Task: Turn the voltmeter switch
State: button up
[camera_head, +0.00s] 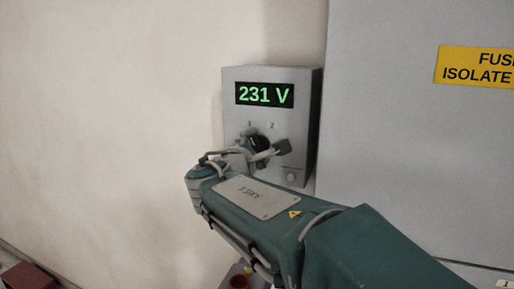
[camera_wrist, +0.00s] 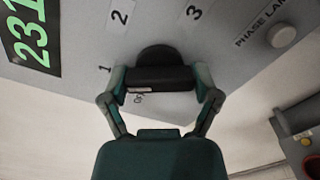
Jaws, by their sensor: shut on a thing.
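The voltmeter box (camera_head: 232,112) is grey and mounted on the wall, with a green display (camera_head: 265,95) reading 231 V. Its black switch knob (camera_head: 261,142) is partly hidden by my gripper in the head view. In the wrist view my gripper (camera_wrist: 160,80) is shut on the bar of the black switch (camera_wrist: 157,55), one finger at each end. Labels 1, 2 and 3 stand around the switch. A small pale mark shows near the bar's left end; I cannot tell for sure which number the switch points to.
A round lamp or button (camera_wrist: 283,35) sits beside the "PHASE LAM" lettering on the same panel. A large grey cabinet (camera_head: 400,130) with a yellow sign (camera_head: 475,66) stands right of the box. The wall to the left is bare.

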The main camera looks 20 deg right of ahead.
jog(key=shift+f, duration=0.15)
jog(key=o, duration=1)
jog(key=shift+c, duration=0.2)
jog(key=shift+a, duration=0.1)
jog(key=shift+s+a, duration=0.2)
jog(key=shift+s, duration=0.1)
jog(key=v, duration=1.1)
jog(key=shift+s+a, duration=0.1)
